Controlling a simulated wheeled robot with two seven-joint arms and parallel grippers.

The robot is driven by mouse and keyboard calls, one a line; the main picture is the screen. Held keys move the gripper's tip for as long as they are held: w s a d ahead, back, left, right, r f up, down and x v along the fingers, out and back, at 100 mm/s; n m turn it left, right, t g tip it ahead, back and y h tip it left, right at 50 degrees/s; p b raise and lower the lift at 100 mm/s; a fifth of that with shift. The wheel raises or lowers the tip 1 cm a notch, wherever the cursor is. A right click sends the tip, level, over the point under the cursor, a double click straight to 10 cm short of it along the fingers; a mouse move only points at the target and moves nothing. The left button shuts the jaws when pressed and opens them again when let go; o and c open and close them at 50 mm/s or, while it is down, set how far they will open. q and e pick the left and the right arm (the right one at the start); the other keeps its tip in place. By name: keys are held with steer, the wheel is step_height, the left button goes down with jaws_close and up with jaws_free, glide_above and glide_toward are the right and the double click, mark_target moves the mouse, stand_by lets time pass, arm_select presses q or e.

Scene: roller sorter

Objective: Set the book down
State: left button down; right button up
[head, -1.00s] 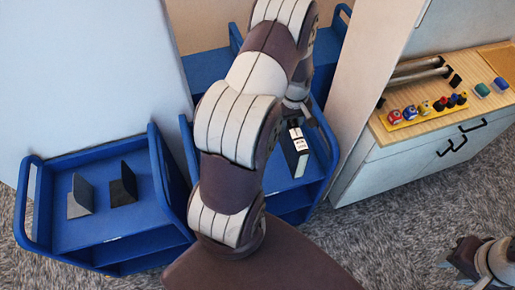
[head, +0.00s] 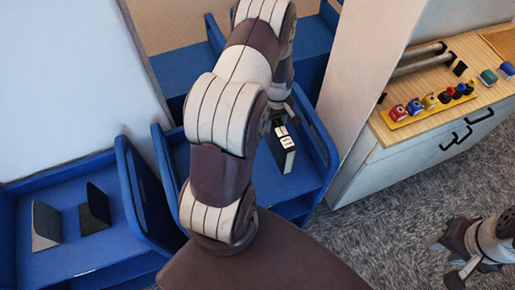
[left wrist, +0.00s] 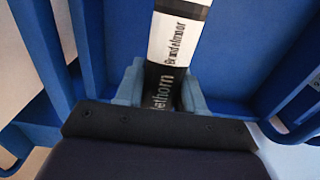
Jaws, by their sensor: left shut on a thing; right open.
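The book (head: 281,152) is dark with white labels on its spine and is upright over the middle blue cart (head: 322,145). In the left wrist view the labelled spine (left wrist: 180,38) runs between the two pale blue-grey fingers of my left gripper (left wrist: 160,88). Whether the book's underside touches the cart's shelf cannot be told. My left arm hides part of the cart. My right gripper (head: 453,262) is open and empty at the lower right, over the carpet.
Another blue cart (head: 128,185) at the left carries a grey bookend (head: 45,226) and a black bookend (head: 95,210). A cabinet (head: 425,150) with a wooden top at the right holds rollers and several coloured items. Grey carpet lies in front of it.

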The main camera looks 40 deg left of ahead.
arm_select(q)
step_height(320, 180, down, 6)
steer(key=shift+s+d+p, duration=0.1)
steer(key=shift+p, duration=0.55)
steer(key=shift+f, duration=0.35)
steer(key=c, duration=0.7)
jaws_free()
